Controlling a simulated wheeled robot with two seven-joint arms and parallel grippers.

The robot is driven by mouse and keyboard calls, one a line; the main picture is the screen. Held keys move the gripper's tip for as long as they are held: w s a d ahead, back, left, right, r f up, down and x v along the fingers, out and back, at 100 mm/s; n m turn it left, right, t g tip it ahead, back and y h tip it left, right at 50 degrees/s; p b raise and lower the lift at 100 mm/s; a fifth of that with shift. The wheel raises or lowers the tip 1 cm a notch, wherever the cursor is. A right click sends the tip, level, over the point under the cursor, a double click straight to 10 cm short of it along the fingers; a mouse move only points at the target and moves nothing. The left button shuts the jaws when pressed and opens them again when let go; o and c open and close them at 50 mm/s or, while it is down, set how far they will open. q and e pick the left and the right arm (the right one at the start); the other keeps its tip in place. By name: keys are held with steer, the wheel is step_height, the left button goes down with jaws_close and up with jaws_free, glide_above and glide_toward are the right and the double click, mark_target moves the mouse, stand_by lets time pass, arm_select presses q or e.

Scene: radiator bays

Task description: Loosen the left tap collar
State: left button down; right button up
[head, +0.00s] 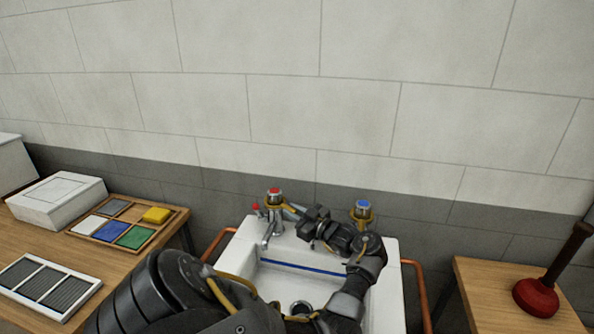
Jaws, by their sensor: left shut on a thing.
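The left tap (271,235) stands at the back left of the white sink (246,278). It has a red cap, a brass collar (272,203) under the cap and a chrome body and spout. My left gripper (288,209) reaches in from the right of this tap and is shut on the collar. The fingertips partly cover the collar's right side. The right tap (362,209), with a blue cap and brass collar, stands at the back right of the sink, its lower part hidden by my arm. My right gripper is out of view.
A small red-topped part (256,208) stands just left of the left tap. Copper pipes (417,290) flank the sink. The left bench holds a wooden tray (172,228) of coloured blocks, a white box (57,200) and a grille (48,287). A plunger (537,296) stands on the right bench.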

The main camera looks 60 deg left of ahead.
arm_select(q)
steer(key=shift+r, duration=0.1)
steer(key=c, duration=1.3)
jaws_free()
steer(key=shift+s+a, duration=0.1)
steer(key=shift+r, duration=0.2)
step_height(320, 180, up, 2)
steer(key=shift+r+b, duration=0.25)
steer(key=shift+b, duration=0.4)
steer(key=s+d+r, duration=0.2)
steer(key=d+r, duration=0.1)
steer(key=s+d+r, duration=0.3)
steer(key=d, duration=0.1)
steer(key=s+d+r, duration=0.3)
steer(key=d+r, duration=0.1)
steer(key=shift+d+b, duration=0.25)
steer(key=shift+b, duration=0.15)
